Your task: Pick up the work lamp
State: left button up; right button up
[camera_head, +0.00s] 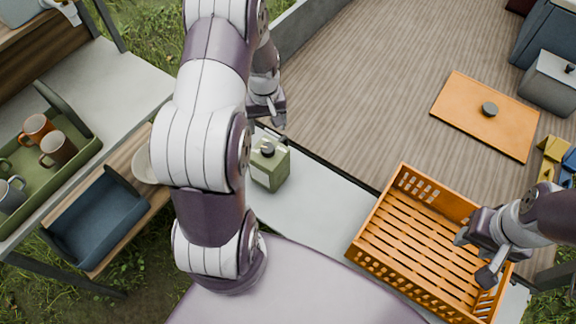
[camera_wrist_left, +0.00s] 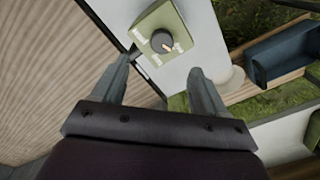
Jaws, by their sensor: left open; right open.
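No thing in view is clearly recognisable as the work lamp. A green box (camera_head: 268,170) with a dark round knob stands on the pale ledge left of centre; I cannot tell whether it is the lamp. In the left wrist view the same green box (camera_wrist_left: 178,20) shows small lettering and a dial, just beyond the fingertips. My left gripper (camera_head: 267,112) is open and empty, above the box in the picture; its spread fingers (camera_wrist_left: 160,72) also show in the left wrist view. My right gripper (camera_head: 476,258) is open over the orange crate.
The slatted orange crate (camera_head: 360,258) stands at the lower right. An orange board (camera_head: 465,105) with a dark knob lies on the wooden floor. A grey box (camera_head: 551,83) is far right. A green tray (camera_head: 88,152) with mugs and a blue bin (camera_head: 100,215) are left.

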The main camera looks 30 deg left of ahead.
pick_arm(q)
send_over(268, 147)
jog(key=f, duration=0.4)
jog(key=shift+s+a+f, duration=0.15)
jog(key=shift+s+a, duration=0.1)
jog(key=shift+a, duration=0.1)
jog(key=f, duration=0.1)
jog(key=d+f+p, duration=0.1)
jog(key=f, duration=0.1)
jog(key=shift+w+d, duration=0.1)
jog(key=shift+w, duration=0.1)
jog(key=f, duration=0.3)
jog(key=shift+a, duration=0.3)
jog(key=shift+a+f, duration=0.1)
jog(key=shift+f, duration=0.25)
jog(key=shift+d+r, duration=0.1)
jog(key=shift+d, duration=0.1)
jog(key=c, duration=0.4)
jog(key=shift+a, duration=0.1)
grip_shut()
pick_arm(e)
jog(key=shift+a+r, duration=0.35)
jog(key=shift+r, duration=0.5)
